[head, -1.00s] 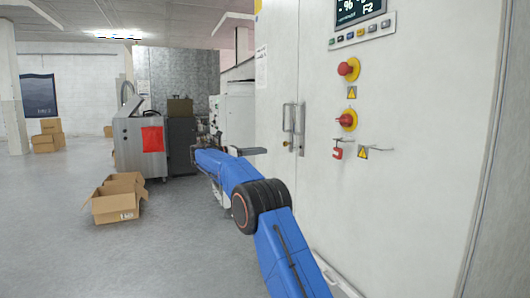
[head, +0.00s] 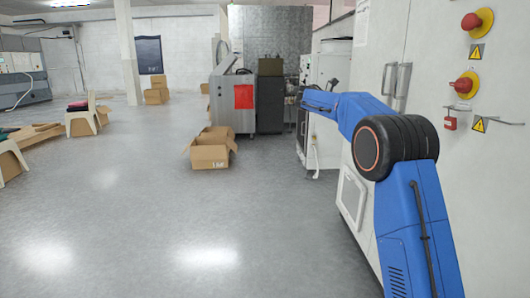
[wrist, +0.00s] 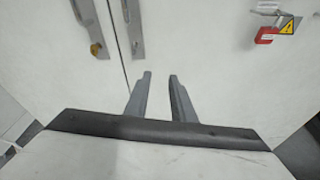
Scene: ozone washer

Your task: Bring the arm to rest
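My blue arm (head: 415,215) reaches up from the lower right of the head view. It bends at a black joint and points away along the white cabinet. In the head view my gripper is small and cannot be made out clearly at the far end of the arm. In the wrist view my gripper (wrist: 160,75) shows two grey fingers with a gap between them. It is open and nothing is between the fingers. The fingers point toward the white cabinet doors (wrist: 190,45), below the door handles (wrist: 134,25).
The white cabinet bears red knobs (head: 471,22) and a red padlock (head: 450,123) on the right. An open cardboard box (head: 210,150) lies on the floor near a grey machine (head: 232,100). Chairs (head: 82,118) stand at left. The floor in front is clear.

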